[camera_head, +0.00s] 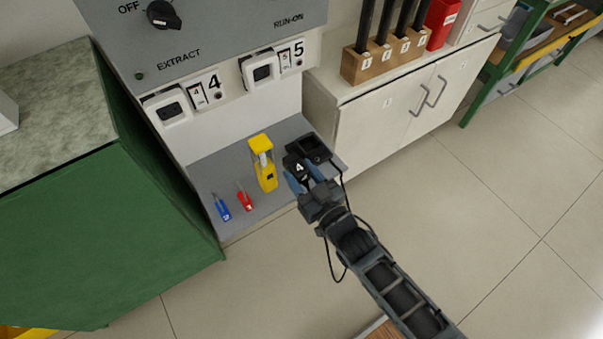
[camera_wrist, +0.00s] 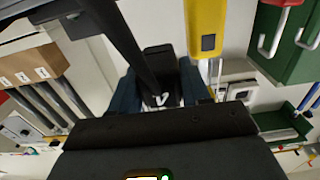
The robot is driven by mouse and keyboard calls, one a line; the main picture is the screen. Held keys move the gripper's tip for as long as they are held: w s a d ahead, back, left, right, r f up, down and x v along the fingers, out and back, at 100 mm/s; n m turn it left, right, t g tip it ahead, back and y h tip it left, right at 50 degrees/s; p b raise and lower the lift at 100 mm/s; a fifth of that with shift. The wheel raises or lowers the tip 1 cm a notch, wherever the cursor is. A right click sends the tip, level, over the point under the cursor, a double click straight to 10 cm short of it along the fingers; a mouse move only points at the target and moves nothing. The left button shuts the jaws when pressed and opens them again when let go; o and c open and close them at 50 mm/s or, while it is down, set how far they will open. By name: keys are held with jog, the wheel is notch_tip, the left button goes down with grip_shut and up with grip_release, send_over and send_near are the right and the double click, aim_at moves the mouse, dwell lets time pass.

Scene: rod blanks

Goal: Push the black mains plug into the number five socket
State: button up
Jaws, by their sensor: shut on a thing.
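My gripper (camera_head: 303,175) is shut on a black mains plug (camera_head: 297,163) that carries a white 4. In the wrist view the plug (camera_wrist: 158,70) sits between the two blue fingers (camera_wrist: 157,92). The number five socket (camera_head: 262,72) is a white-framed unit with a dark face on the wall panel, beside a white plate marked 5 (camera_head: 298,48). The plug is apart from it, low over the grey shelf (camera_head: 228,168). The number four socket (camera_head: 170,110) is to its left. A black cable (camera_head: 331,262) hangs by my wrist.
A black tray (camera_head: 318,152) lies just beyond the plug. A yellow tool (camera_head: 263,165), a blue screwdriver (camera_head: 221,207) and a red screwdriver (camera_head: 244,198) are on the shelf. A green cabinet (camera_head: 95,215) borders the left; a white cupboard (camera_head: 385,115) stands right.

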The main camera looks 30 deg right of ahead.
aim_at(293, 160)
notch_tip(293, 160, up, 19)
jog(key=w+p, duration=0.1)
jog(key=p, duration=1.1)
jog(key=shift+f, duration=0.15)
jog(key=shift+w, duration=0.1)
jog(key=shift+w+b, duration=0.95)
jog(key=shift+w, duration=1.95)
jog(key=shift+w+b, duration=0.9)
jog(key=shift+w, duration=0.65)
jog(key=o, duration=1.2)
jog(key=shift+o, duration=0.2)
